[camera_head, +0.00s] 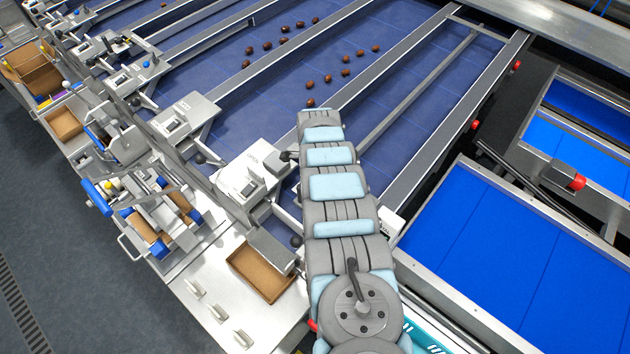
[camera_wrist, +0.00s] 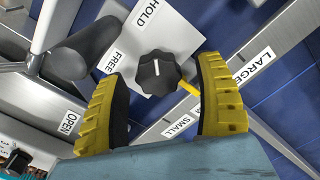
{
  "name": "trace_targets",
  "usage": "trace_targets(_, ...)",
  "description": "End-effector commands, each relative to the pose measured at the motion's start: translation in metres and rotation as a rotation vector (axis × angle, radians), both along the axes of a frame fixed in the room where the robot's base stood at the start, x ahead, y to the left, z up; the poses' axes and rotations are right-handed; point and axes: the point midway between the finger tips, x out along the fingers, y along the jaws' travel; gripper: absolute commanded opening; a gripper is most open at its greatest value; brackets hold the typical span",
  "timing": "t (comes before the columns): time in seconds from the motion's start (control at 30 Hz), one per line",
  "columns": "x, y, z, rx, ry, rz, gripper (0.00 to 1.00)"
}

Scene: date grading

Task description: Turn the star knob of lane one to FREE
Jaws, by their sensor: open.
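In the wrist view, the black star knob (camera_wrist: 160,73) sits on a white plate (camera_wrist: 187,32) printed HOLD and FREE. The white mark on the knob points up the picture, roughly toward HOLD; FREE is to the left of the knob. My gripper (camera_wrist: 162,70) has its yellow ribbed fingers apart, one on each side of the knob in the picture. I see a gap on both sides, and no contact. How far the fingertips are from the knob in depth is hard to tell. In the head view my arm hides the gripper and the knob.
A dark grey cylindrical handle (camera_wrist: 83,47) lies close to the left finger in the wrist view. A metal rail (camera_wrist: 225,82) with LARGE and SMALL labels runs behind. In the head view, dates (camera_head: 310,102) lie on the blue lanes, and a cardboard tray (camera_head: 262,279) stands beside my arm.

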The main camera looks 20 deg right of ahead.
Motion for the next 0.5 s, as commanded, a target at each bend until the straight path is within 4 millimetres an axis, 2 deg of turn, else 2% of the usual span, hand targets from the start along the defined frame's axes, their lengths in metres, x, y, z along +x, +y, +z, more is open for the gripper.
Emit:
trace_targets(0.07, -0.0001, 0.0000, -0.0001, 0.000, 0.000, 0.000, 0.70)
trace_targets(0.3, -0.0002, 0.0002, -0.0003, 0.000, 0.000, 0.000, 0.05)
trace_targets(0.5, -0.0002, 0.0003, -0.0008, 0.000, 0.000, 0.001, 0.04)
